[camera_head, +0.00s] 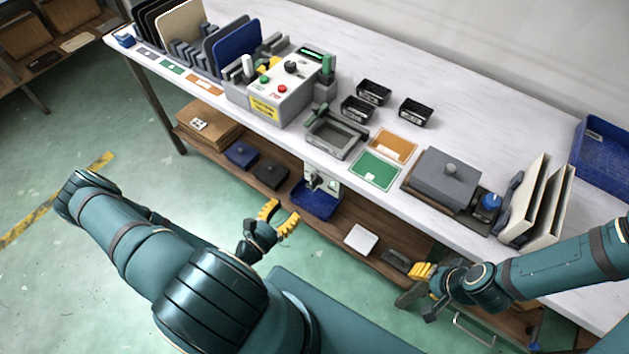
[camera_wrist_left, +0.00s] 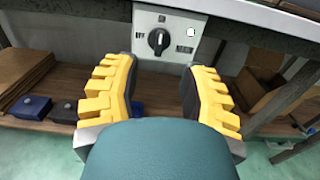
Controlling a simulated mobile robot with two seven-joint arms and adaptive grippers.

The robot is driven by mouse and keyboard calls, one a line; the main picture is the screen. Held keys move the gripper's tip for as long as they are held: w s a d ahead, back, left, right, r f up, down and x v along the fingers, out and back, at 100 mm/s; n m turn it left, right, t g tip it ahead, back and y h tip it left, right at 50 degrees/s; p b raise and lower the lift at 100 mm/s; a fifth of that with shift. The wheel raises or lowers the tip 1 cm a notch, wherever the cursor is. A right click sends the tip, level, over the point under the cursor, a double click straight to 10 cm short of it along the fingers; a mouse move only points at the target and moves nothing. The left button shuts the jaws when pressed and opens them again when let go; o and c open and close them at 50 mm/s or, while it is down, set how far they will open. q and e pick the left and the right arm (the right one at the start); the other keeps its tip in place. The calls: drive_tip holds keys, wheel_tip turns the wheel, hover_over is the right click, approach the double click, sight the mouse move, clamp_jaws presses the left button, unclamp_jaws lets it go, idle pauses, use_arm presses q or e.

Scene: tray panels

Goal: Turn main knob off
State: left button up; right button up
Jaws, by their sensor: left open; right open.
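The main knob (camera_wrist_left: 158,42) is a black rotary knob on a white plate (camera_wrist_left: 180,25) below the workbench edge, with a dark label to its left reading like OFF. Its light pointer mark looks roughly upright. In the head view the plate (camera_head: 325,185) is small and the knob's setting cannot be read. My left gripper (camera_head: 278,216) is open and empty, in front of and apart from the plate; in the left wrist view its yellow fingers (camera_wrist_left: 160,85) stand either side below the knob. My right gripper (camera_head: 416,281) is open and empty at the right, near the lower shelf.
A blue bin (camera_head: 315,203) sits on the lower shelf (camera_head: 345,222) under the plate. The bench (camera_head: 480,112) above carries a control box (camera_head: 275,95), a grey frame (camera_head: 335,138), black bins (camera_head: 415,112) and a grey lidded block (camera_head: 442,175). Open floor lies before the shelf.

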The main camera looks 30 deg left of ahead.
sight(311, 182)
use_arm(q)
drive_tip(key=w, duration=0.4)
drive_tip(key=w+b, duration=0.1)
drive_tip(key=w, duration=0.3)
drive_tip(key=w+d+b, duration=0.1)
drive_tip(key=w, duration=0.3)
drive_tip(key=shift+w, duration=0.1)
clamp_jaws()
